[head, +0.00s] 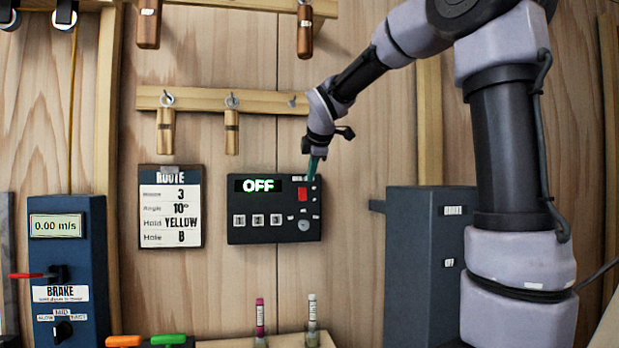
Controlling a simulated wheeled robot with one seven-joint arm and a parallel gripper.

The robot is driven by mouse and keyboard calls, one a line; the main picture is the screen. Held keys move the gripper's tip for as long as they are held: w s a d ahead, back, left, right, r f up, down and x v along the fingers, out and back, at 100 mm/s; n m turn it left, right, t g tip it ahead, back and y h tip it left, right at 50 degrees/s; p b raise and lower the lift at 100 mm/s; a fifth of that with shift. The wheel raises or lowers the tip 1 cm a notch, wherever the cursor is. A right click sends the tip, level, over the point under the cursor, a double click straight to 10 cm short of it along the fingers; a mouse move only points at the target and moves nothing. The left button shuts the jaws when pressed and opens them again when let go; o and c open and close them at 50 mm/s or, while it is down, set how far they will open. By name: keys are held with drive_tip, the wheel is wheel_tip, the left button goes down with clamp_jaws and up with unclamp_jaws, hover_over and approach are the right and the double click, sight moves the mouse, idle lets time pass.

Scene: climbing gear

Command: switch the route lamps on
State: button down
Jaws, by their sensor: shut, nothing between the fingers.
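A black control box (240,219) hangs on the wooden wall in the middle of the head view. Its display (258,185) reads OFF in green. A red switch (302,194) sits at its upper right, with a round knob (304,225) below. Three white buttons (257,220) marked 1, 2 and 3 are in a row at the lower left. My gripper (313,170) is shut and empty, pointing down at the box's upper right corner, just right of and above the red switch. I cannot tell whether its tip touches the box.
A route card (171,207) hangs left of the box. A blue brake unit (68,270) with a red lever stands at far left, and a dark grey cabinet (412,270) at right. A wooden rail (200,101) with hanging pieces is above. Two markers stand below on a ledge (285,341).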

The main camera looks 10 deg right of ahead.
sight(303, 193)
drive_tip(key=x, duration=0.3)
drive_tip(key=r+x, duration=0.1)
drive_tip(key=x, duration=0.3)
drive_tip(key=w+x, duration=0.1)
drive_tip(key=x, duration=0.2)
drive_tip(key=shift+w, duration=0.7)
drive_tip(key=shift+f, duration=0.1)
drive_tip(key=shift+w+f, duration=0.15)
drive_tip(key=shift+w, duration=0.1)
drive_tip(key=shift+s, duration=0.1)
drive_tip(key=shift+r, duration=1.05)
